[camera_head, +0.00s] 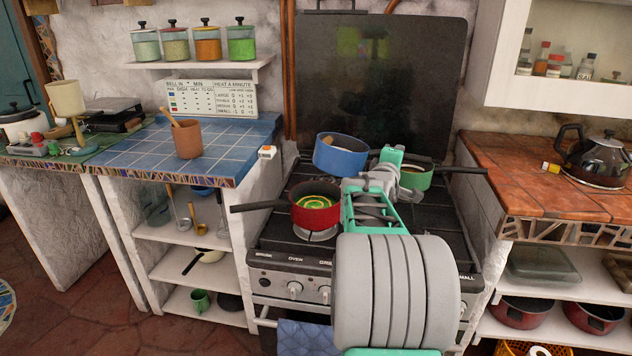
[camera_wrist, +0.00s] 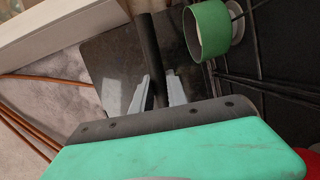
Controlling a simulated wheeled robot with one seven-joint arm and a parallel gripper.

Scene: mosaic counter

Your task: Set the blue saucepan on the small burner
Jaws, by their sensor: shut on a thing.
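The blue saucepan (camera_head: 340,157) is at the rear left of the stove in the head view, slightly tilted. Whether it touches the stove I cannot tell. My gripper (camera_head: 386,165) is just right of it, its fingertips hidden by my arm. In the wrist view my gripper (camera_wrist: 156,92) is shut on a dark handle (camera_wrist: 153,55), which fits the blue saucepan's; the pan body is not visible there. The small burner cannot be made out in the head view, where my arm covers much of the front right of the stove.
A red saucepan (camera_head: 315,208) stands on the front left burner, its handle pointing left. A green pan (camera_head: 416,178) is at the rear right, its handle pointing right; it also shows in the wrist view (camera_wrist: 208,32). A dark upright panel (camera_head: 380,75) stands behind the stove.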

